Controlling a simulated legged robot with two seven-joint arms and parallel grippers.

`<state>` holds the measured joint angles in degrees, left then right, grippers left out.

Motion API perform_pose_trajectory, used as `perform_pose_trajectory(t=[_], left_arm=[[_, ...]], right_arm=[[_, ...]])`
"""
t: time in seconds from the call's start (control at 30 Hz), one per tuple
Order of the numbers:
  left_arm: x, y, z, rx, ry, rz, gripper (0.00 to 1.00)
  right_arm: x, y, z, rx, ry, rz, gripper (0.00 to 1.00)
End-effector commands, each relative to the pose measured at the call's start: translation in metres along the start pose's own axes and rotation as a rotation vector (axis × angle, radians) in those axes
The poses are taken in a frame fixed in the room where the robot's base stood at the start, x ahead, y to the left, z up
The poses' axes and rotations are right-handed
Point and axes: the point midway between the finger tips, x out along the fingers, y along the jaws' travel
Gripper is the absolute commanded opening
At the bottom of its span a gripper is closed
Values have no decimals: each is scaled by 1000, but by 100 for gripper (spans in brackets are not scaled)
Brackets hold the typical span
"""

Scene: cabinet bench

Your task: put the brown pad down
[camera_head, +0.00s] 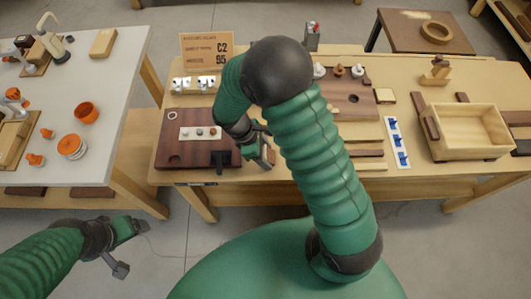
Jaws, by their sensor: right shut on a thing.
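My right gripper (262,152) is over the right part of the dark brown board (180,147) on the wooden bench. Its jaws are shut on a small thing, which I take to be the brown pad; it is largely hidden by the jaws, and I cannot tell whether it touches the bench. My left gripper (128,247) is at the lower left, over the floor, with its fingers apart and empty.
A black fixture (222,158) stands on the board beside the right gripper. A sign (207,50) stands behind. A strip with blue pieces (397,144) and an open wooden box (468,131) lie to the right. A white table (118,105) with orange items is at left.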

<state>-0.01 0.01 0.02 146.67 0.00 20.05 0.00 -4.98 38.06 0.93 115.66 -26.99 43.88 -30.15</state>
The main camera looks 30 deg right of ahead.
Motion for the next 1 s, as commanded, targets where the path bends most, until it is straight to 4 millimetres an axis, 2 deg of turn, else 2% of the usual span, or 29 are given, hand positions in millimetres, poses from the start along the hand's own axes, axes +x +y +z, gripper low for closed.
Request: perform_pose_trajectory(t=[0.13,0.17,0.3,0.57,0.67,0.77,1.0], left_arm=[[2,0,0,0,0,0,79],[1,0,0,0,0,0,79],[1,0,0,-1,0,0,79],[1,0,0,0,0,0,79],[-1,0,0,0,0,0,79],[-3,0,-1,0,0,0,79],[-10,0,-2,-1,0,0,79]], right_arm=[[3,0,-2,-1,0,0,18],[3,0,-1,-1,1,0,62],[2,0,-1,0,1,0,79],[2,0,-1,0,1,0,79],[-4,0,0,0,2,1,79],[-21,1,0,0,5,3,79],[-84,1,0,-1,5,4,79]])
